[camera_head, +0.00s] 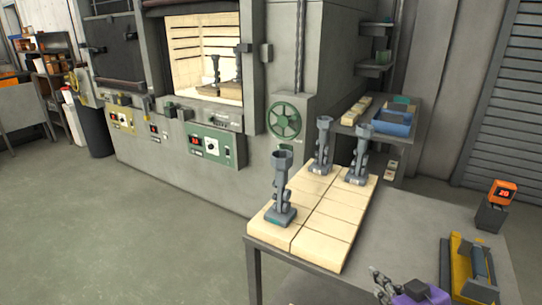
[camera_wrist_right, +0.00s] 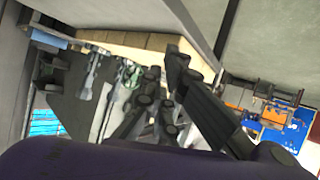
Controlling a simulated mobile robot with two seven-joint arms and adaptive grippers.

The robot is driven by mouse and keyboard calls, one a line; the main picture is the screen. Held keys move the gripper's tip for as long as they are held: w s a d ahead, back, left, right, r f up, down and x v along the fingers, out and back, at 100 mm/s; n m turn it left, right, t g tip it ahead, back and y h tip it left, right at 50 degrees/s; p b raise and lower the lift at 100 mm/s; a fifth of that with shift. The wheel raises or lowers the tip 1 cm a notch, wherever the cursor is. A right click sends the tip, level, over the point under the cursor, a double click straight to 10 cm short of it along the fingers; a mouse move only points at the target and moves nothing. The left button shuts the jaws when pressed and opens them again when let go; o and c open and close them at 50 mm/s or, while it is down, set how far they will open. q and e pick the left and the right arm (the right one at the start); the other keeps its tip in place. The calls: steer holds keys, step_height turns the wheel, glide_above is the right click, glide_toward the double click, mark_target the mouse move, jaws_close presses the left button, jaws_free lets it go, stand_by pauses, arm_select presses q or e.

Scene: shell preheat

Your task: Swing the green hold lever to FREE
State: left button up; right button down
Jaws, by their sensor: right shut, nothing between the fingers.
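I cannot clearly make out a separate green hold lever or a FREE mark. A green round handwheel (camera_head: 284,121) is on the furnace front, right of the open chamber. A green control panel (camera_head: 212,146) with a red display and a knob is below the opening. My right gripper (camera_head: 381,286) is low in the head view, by the table's front edge, well apart from the furnace. Its dark fingers (camera_wrist_right: 164,70) also show in the wrist view, shut and empty. My left gripper is not in view.
Several grey cast pieces (camera_head: 281,190) stand upright on pale blocks (camera_head: 330,238) on the metal table (camera_head: 425,210). The floor (camera_head: 130,220) at left is clear.

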steer(key=s+f+m+g+h, duration=0.1)
steer(key=s+f, duration=0.4)
steer(key=f, duration=0.4)
steer(key=s+f+m+h, duration=0.1)
steer(key=s+f, duration=0.3)
steer(key=f, duration=0.6)
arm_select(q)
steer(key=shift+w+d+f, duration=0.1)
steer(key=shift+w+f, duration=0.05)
arm_select(e)
steer(key=s+a+f+m+g+h, duration=0.1)
steer(key=s+a+f, duration=0.3)
steer(key=s+f, duration=0.4)
steer(key=s+m+g, duration=0.1)
steer(key=s, duration=0.3)
steer(key=shift+s+f+m, duration=0.25)
steer(key=shift+f+m, duration=0.05)
steer(key=shift+f, duration=0.05)
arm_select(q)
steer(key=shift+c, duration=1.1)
arm_select(e)
steer(key=shift+a, duration=0.15)
